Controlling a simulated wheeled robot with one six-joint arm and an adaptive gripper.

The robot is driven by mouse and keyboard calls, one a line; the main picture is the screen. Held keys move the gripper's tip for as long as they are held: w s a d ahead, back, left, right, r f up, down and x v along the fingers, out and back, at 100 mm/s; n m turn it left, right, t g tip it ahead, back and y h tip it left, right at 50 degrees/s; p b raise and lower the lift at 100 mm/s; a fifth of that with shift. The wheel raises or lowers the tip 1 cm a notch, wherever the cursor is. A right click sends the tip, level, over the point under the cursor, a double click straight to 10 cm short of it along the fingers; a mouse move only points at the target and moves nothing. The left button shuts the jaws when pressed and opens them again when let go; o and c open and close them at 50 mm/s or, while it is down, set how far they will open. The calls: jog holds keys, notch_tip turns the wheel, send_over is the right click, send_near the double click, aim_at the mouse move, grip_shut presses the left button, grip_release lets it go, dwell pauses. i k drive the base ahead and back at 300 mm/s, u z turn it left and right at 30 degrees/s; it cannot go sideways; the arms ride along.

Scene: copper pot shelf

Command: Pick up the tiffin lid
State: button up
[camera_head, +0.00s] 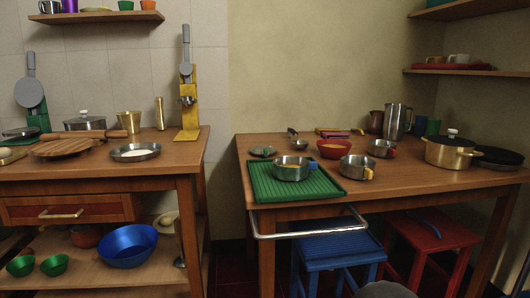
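Several steel bowls that look like tiffin tiers are on the right table (390,192). A second tiffin bowl (351,169) with a yellow clip stands right of the tray. A third tiffin bowl (380,149) with a coloured clip is behind it. A small flat round metal piece (262,151) lies behind the tray; it may be the tiffin lid, but I cannot tell for sure. My gripper is not in view.
A red bowl (333,150), steel jug (394,120) and brass pot (450,153) stand on the same table. A metal rail (308,235) runs along its front edge, with a blue stool (343,246) and red stool (432,232) below. A wooden counter (95,170) is at left.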

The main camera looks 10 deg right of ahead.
aim_at(266, 151)
jog(key=u, duration=1.75)
jog(key=i, duration=2)
jog(key=z, duration=2.75)
